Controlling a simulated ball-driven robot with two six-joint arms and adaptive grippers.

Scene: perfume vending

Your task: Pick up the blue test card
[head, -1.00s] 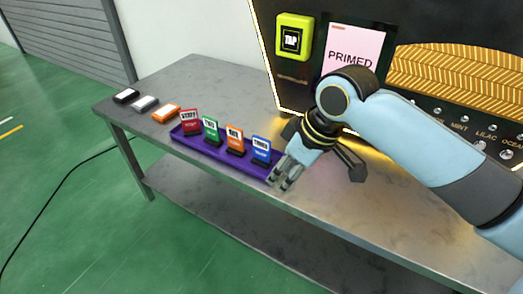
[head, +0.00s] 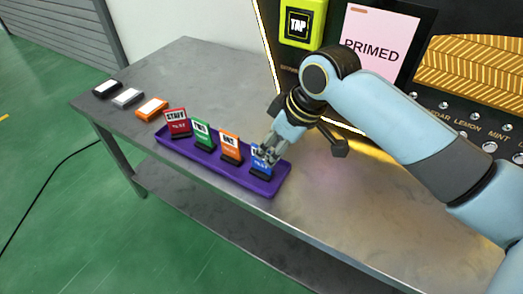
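The blue test card (head: 262,168) stands upright at the right end of the purple tray (head: 272,189). My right gripper (head: 266,154) is at the top of the blue card, with its fingers over the card's upper part and hiding some of its label. I cannot tell whether the fingers are closed on the card or only around it. My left gripper is not in view.
Red (head: 177,123), green (head: 202,135) and orange (head: 230,147) cards stand in the tray left of the blue one. Black (head: 108,88), grey (head: 128,97) and orange (head: 152,109) blocks lie at the table's left. A dark machine with a PRIMED screen (head: 377,42) stands behind.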

